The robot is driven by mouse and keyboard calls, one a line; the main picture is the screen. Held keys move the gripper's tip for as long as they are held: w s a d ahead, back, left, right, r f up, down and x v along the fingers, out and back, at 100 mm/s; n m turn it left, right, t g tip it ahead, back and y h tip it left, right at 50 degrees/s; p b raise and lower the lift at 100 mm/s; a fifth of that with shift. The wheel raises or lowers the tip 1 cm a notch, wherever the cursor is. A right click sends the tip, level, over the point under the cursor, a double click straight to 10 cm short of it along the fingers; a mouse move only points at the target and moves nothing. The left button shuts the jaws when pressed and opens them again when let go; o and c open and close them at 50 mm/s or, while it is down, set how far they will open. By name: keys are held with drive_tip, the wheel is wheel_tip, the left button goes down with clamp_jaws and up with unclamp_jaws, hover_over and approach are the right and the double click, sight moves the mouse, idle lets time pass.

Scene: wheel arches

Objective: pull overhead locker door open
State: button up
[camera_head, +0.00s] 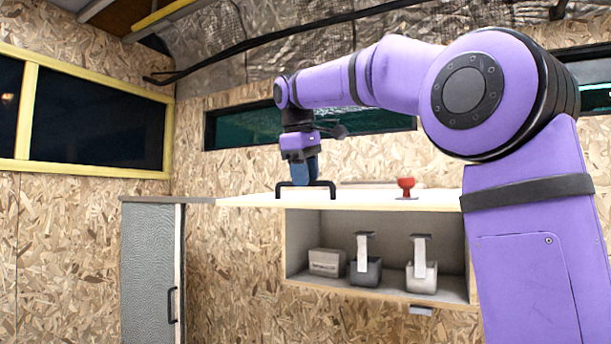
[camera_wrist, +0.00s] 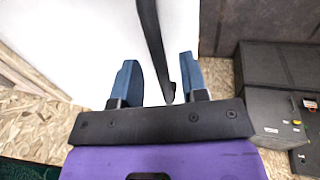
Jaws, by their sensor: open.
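The overhead locker (camera_head: 378,293) is on the chipboard wall in the head view, with its interior exposed. Its white door (camera_head: 370,202) stands raised, roughly level, above the opening; its white face also fills much of the wrist view (camera_wrist: 85,35). A black handle (camera_head: 305,184) stands up from the door's left part. My gripper (camera_head: 306,181) is at this handle from above, with blue fingers. In the wrist view the handle bar (camera_wrist: 152,45) runs between the spread fingers of my gripper (camera_wrist: 160,80). Whether a finger touches the bar is unclear.
Inside the locker are a box (camera_head: 326,262) and two containers (camera_head: 365,271) (camera_head: 421,277). A red cup (camera_head: 406,186) appears above the door. A grey tall cabinet (camera_head: 150,270) with a black handle stands left. Dark cases (camera_wrist: 280,100) lie right in the wrist view.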

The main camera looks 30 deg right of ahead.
sight(305, 200)
drive_tip(key=shift+f, duration=0.1)
clamp_jaws()
drive_tip(key=shift+a+f+t+h, duration=0.1)
drive_tip(key=shift+f+t+h, duration=0.3)
drive_tip(key=shift+f, duration=0.9)
drive_tip(key=shift+f+t+h, duration=0.2)
drive_tip(key=shift+f+h, duration=0.4)
drive_tip(key=shift+f, duration=0.7)
unclamp_jaws()
drive_tip(key=v, duration=1.1)
